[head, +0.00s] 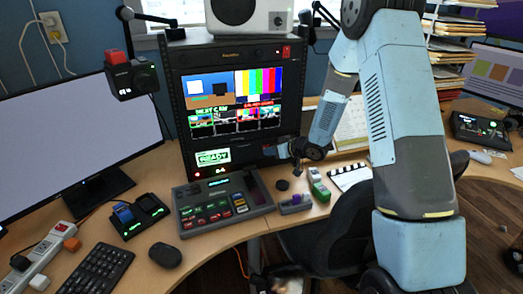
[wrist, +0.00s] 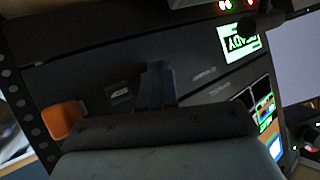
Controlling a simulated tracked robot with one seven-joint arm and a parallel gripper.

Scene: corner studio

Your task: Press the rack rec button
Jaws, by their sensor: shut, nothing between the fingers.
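My gripper (head: 281,151) is at the right side of that lower panel, in front of the rack face. In the wrist view my gripper (wrist: 155,80) is shut and empty, its fingers over the dark panel. An orange square button (wrist: 62,119) shows on the panel, to the left of the fingers and apart from them. I cannot read a rec label. Whether the fingertips touch the panel is unclear. The orange button is not clearly visible in the head view.
A switcher console (head: 222,205) sits on the desk before the rack. A black chair (head: 335,225) stands below my arm. A monitor (head: 70,140) is at left.

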